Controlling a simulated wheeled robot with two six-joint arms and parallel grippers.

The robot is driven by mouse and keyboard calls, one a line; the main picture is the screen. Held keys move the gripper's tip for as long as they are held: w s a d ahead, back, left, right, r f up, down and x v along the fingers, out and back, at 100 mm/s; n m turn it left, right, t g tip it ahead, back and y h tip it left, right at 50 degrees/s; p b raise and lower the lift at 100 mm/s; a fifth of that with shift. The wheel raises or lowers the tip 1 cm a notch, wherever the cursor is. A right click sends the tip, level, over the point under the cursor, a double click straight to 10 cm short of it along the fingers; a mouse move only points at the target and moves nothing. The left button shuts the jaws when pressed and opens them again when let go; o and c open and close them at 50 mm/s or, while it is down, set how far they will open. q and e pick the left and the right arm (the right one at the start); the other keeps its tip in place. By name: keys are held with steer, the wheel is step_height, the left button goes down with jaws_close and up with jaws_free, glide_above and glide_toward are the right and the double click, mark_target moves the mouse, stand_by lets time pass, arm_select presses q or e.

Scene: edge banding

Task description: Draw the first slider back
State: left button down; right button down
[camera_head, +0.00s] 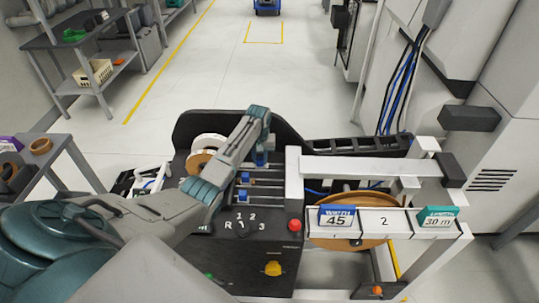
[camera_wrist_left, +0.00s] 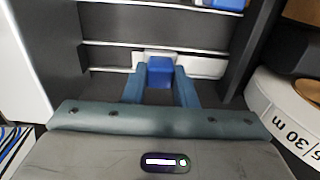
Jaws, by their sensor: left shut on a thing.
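The black machine panel (camera_head: 250,225) carries several blue sliders on pale horizontal rails. My left gripper (camera_head: 262,150) reaches over the panel to the farthest visible rail. In the left wrist view my left gripper (camera_wrist_left: 160,80) has its fingers on both sides of a blue slider (camera_wrist_left: 160,70) and is shut on it. Two other blue sliders, one higher (camera_head: 243,178) and one lower (camera_head: 242,196), sit further left on nearer rails. In the wrist view part of another blue slider (camera_wrist_left: 225,4) shows at the top edge. My right gripper is not in view.
The floor behind the machine is clear.

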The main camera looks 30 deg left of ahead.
mark_target(259, 159)
arm_select(q)
steer(key=shift+s+a, duration=0.15)
steer(key=shift+a, duration=0.1)
steer(key=c, duration=1.2)
jaws_free()
steer(key=shift+d+r, duration=0.1)
steer(key=shift+d, duration=0.05)
steer(key=shift+o, duration=0.2)
step_height(259, 159, up, 11)
steer(key=b, duration=0.2)
steer(key=shift+b, duration=0.3)
steer(key=shift+c, duration=0.4)
